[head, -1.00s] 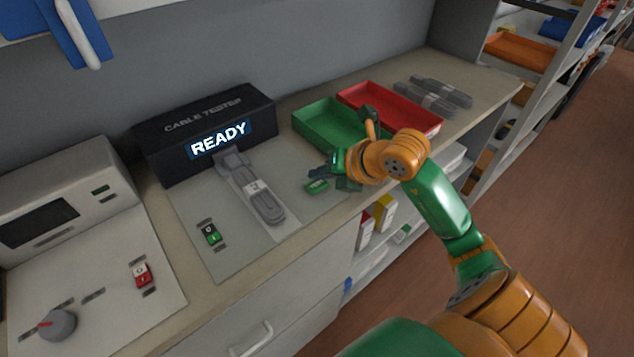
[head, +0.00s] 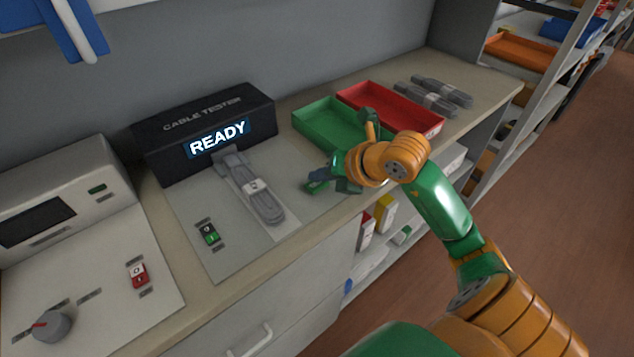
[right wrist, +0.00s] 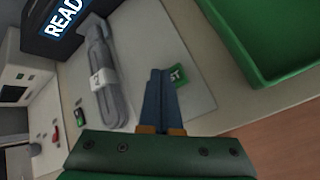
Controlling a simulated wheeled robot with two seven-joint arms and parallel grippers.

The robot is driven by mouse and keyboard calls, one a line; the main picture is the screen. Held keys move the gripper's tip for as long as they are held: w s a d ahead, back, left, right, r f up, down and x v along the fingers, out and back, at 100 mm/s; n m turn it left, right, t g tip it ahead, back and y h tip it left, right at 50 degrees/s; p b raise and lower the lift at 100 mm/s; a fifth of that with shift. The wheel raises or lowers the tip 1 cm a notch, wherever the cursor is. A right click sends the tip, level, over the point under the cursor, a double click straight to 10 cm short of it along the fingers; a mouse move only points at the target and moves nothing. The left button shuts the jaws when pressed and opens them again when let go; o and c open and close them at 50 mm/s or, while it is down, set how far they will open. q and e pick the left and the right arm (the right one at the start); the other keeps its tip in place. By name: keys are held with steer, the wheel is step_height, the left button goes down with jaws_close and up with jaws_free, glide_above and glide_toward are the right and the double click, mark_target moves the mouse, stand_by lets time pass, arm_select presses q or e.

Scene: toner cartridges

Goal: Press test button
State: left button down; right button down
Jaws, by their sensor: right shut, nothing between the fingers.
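The black cable tester (head: 206,132) stands on the bench with its display reading READY. A grey bundled cable (head: 262,200) lies on its grey base plate (head: 205,262), joined to the tester's front. The green test button (right wrist: 178,76) is at the right of the plate, partly hidden behind my fingers in the right wrist view. My right gripper (head: 316,181) is shut and empty, its fingertips over the button. I cannot tell whether they touch it. The right wrist view shows the closed blue fingers (right wrist: 158,100) beside the button. My left gripper is not in view.
A green tray (head: 322,128) and a red tray (head: 410,112) stand behind my right gripper. Packaged cables (head: 428,98) lie at the back right. A green rocker switch (head: 209,234) is on the plate's left. A grey device with a red switch (head: 138,274) stands at left.

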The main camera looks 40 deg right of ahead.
mark_target(321, 187)
steer(key=shift+f+b, duration=0.4)
stand_by(0.6)
steer(key=shift+r+p, duration=0.65)
steer(key=shift+r, duration=0.2)
step_height(321, 187, up, 5)
steer(key=p, duration=0.4)
steer(key=shift+f, duration=0.1)
stand_by(0.4)
